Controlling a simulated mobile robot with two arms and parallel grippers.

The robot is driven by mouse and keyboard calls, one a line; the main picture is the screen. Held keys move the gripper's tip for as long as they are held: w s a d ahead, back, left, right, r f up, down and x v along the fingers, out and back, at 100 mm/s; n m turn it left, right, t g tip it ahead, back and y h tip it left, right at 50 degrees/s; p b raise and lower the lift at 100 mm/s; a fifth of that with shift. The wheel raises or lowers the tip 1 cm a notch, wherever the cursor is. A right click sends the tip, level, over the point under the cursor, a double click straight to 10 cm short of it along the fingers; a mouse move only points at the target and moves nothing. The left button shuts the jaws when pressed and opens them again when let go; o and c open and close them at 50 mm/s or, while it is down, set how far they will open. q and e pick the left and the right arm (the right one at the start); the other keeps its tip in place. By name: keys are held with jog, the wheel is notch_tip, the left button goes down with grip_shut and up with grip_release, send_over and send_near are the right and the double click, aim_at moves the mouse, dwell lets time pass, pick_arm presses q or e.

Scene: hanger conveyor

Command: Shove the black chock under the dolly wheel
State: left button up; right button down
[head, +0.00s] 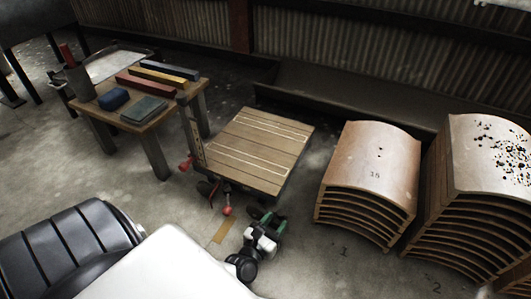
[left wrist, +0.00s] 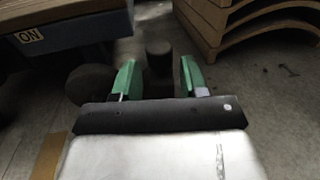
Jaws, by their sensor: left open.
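The dolly (head: 258,148) has a slatted wooden deck and stands in the middle of the head view. Its edge with a label (left wrist: 65,22) shows at upper left in the left wrist view. A dark dolly wheel (left wrist: 88,85) is below that edge, left of my gripper. The black chock (left wrist: 158,58), a dark block, stands on the floor between and slightly beyond the green fingertips of my left gripper (left wrist: 158,76). The gripper is open, with gaps showing beside the block. In the head view my left gripper (head: 266,222) is low at the dolly's near corner. My right gripper is out of view.
A wooden table (head: 155,122) with coloured bars stands left of the dolly. Stacks of curved wooden boards (head: 370,165) stand to the right. A yellow strip (head: 223,231) lies on the floor near the gripper. Open floor lies between dolly and stacks.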

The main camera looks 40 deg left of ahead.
aim_at(278, 219)
pick_arm(q)
jog(key=shift+w+a+b, duration=0.15)
jog(key=shift+w+b, duration=0.25)
jog(key=shift+w, duration=1.1)
jog(key=c, duration=0.6)
jog(key=o, duration=1)
jog(key=shift+c, duration=0.2)
jog(key=s+p, duration=0.1)
jog(key=s, duration=0.2)
jog(key=s+p, duration=0.2)
jog(key=s, duration=0.1)
jog(key=s+d+p, duration=0.1)
jog(key=s, duration=0.2)
jog(key=shift+s+r, duration=0.1)
jog(key=shift+s, duration=0.2)
jog(key=shift+s+p, duration=0.3)
jog(key=shift+s, duration=0.3)
